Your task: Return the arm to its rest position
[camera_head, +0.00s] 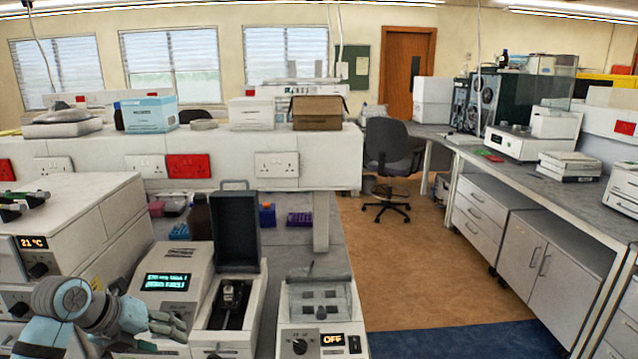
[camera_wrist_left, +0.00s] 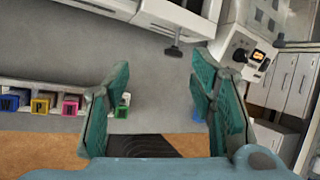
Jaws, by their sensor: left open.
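My left arm (camera_head: 62,312) comes in from the lower left in the head view, bent low in front of the bench equipment. Its left gripper (camera_head: 170,325) is in front of the box with the lit teal display and beside the open-lidded instrument. In the left wrist view the left gripper (camera_wrist_left: 160,85) has its two green fingers spread wide. Nothing is held between them; grey bench surface shows in the gap. I cannot tell how close the fingers are to the equipment. My right gripper is not in view.
The display box (camera_head: 176,276), the open-lidded instrument (camera_head: 228,310) and a unit reading OFF (camera_head: 320,320) stand close to the gripper. A unit reading 21 °C (camera_head: 85,215) is behind the arm. Lettered coloured blocks (camera_wrist_left: 42,103) line the bench edge. Open floor (camera_head: 430,270) lies right.

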